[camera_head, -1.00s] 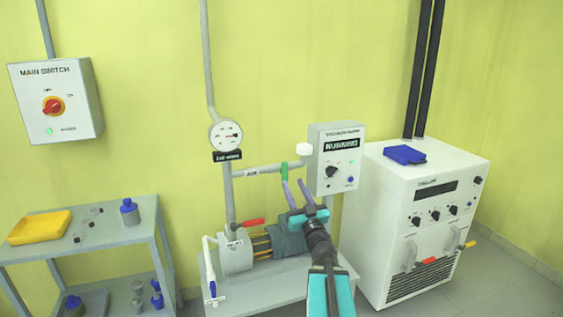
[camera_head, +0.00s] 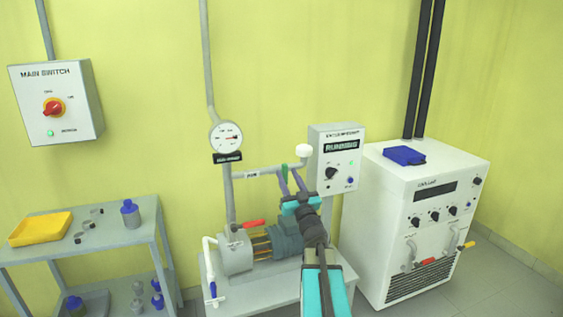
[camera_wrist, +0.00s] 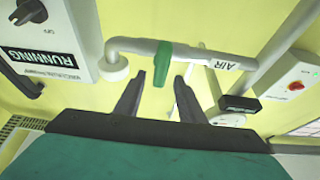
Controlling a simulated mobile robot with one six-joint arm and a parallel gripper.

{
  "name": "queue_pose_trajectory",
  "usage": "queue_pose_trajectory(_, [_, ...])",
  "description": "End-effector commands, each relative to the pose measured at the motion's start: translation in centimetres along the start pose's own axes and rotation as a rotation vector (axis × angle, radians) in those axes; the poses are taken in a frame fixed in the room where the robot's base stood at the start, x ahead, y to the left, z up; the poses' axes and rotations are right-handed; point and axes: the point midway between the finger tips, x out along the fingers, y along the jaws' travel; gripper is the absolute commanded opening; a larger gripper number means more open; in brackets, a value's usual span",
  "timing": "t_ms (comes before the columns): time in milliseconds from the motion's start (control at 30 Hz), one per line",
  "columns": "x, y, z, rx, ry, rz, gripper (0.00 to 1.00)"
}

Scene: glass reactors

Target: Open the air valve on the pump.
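The air valve is a green lever (camera_head: 284,171) on the grey pipe marked AIR, above the pump (camera_head: 262,248). In the wrist view the green lever (camera_wrist: 162,62) stands across the pipe (camera_wrist: 200,58). My gripper (camera_head: 288,171) is in front of the lever, its fingers partly hiding it in the head view. In the wrist view my gripper (camera_wrist: 159,77) is open, one finger on each side of the lever's free end. A gap shows on both sides of the lever, so I see no contact. The depth between fingertips and lever is hard to tell.
The pump's control box (camera_head: 336,160) reads RUNNING, right of the lever. A pressure gauge (camera_head: 226,137) hangs at left. A red handle (camera_head: 249,223) is by the pump. The white chiller (camera_head: 415,230) stands at right and a shelf (camera_head: 110,230) at left.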

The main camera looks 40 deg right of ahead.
Motion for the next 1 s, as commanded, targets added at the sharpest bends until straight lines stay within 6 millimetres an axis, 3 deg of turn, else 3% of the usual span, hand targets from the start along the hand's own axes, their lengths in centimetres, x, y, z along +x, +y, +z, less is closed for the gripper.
queue_pose_trajectory(600, [6.3,0.1,0.0,0.000,0.000,0.001,0.36])
queue_pose_trajectory(1000, [7.8,0.1,0.0,0.000,0.000,0.001,0.36])
